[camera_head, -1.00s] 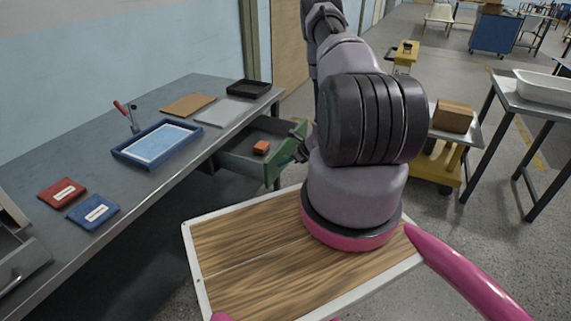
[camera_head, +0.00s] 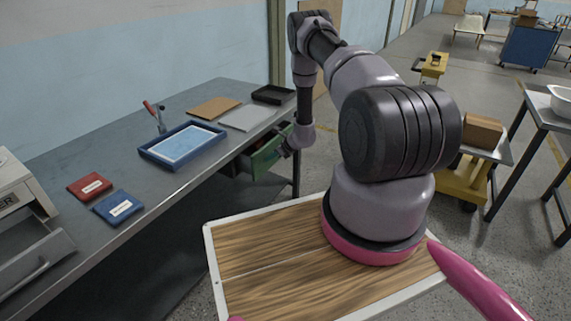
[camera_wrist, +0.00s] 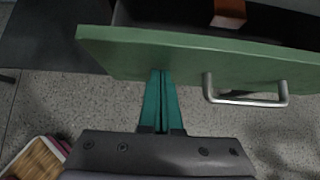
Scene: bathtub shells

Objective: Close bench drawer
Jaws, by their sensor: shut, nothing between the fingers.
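The bench drawer (camera_head: 268,154) has a green front and stands partly out from under the grey bench (camera_head: 150,205). In the wrist view, the green drawer front (camera_wrist: 240,65) spans the upper picture, with a metal bar handle (camera_wrist: 246,99) right of centre. An orange-brown block (camera_wrist: 229,13) lies inside the drawer. My gripper (camera_wrist: 162,74) is shut and empty, its teal fingertips at the drawer front, left of the handle. They appear to touch it, but I cannot be sure.
A yellow cart (camera_head: 462,185) with a brown box stands right. Open floor lies beyond the bench.

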